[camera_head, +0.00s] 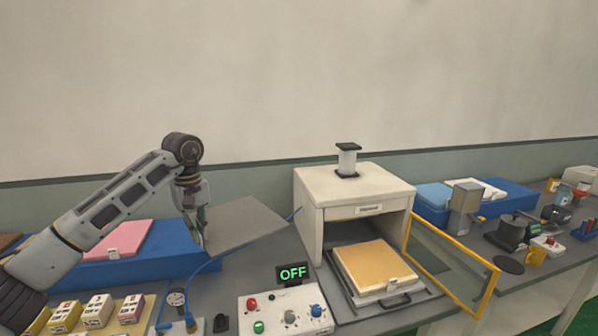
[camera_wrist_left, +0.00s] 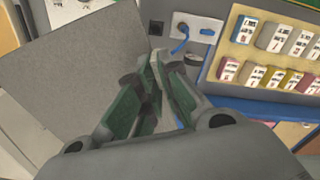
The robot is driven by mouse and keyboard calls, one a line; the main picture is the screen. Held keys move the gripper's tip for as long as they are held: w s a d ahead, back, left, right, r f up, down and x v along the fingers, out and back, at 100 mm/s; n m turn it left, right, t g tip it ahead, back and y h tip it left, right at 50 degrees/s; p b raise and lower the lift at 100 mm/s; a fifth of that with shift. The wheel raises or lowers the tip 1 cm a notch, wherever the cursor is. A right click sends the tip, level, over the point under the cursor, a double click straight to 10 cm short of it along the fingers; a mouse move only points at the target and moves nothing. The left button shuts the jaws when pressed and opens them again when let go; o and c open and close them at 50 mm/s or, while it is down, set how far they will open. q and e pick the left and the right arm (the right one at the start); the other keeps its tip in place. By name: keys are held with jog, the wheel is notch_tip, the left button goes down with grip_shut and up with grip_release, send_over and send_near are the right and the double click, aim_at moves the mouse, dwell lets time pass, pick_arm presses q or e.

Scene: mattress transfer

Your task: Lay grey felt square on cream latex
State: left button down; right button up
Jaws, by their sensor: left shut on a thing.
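My left gripper (camera_head: 202,240) is shut on the edge of the grey felt square (camera_head: 243,222). It holds the square tilted in the air, just right of the blue platform in the head view. In the left wrist view the fingers (camera_wrist_left: 155,65) meet at the right edge of the felt (camera_wrist_left: 85,85). The cream latex (camera_head: 375,266) is a yellowish-cream slab with a small white tag. It lies on a tray in front of the open white press, right of the felt and apart from it. My right gripper is not in view.
A yellow-framed glass door (camera_head: 452,265) stands open at the press's right. A pink slab (camera_head: 117,240) lies on the blue platform (camera_head: 150,262). Tagged sample blocks (camera_head: 98,309) fill the front left.

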pick_arm(q)
jog(key=m, duration=0.1)
jog(key=d+m, duration=0.1)
jog(key=m, duration=0.1)
jog(key=shift+w+d+r, duration=0.2)
jog(key=shift+w+d, duration=0.05)
jog(key=shift+w, duration=0.15)
jog(key=shift+d+f+m, duration=0.4)
jog(key=shift+d+m, duration=0.1)
jog(key=shift+m, duration=0.5)
jog(key=s+d+f+m+p, duration=0.1)
jog(key=s+f+p, duration=0.1)
jog(key=s+f, duration=0.5)
jog(key=s+d+f+m+p, duration=0.1)
jog(key=s+f+p, duration=0.2)
jog(key=s+f, duration=0.4)
notch_tip(320, 180, down, 8)
jog(key=shift+s+d+m, duration=0.2)
jog(key=shift+d+m, duration=0.15)
jog(key=shift+m, duration=0.05)
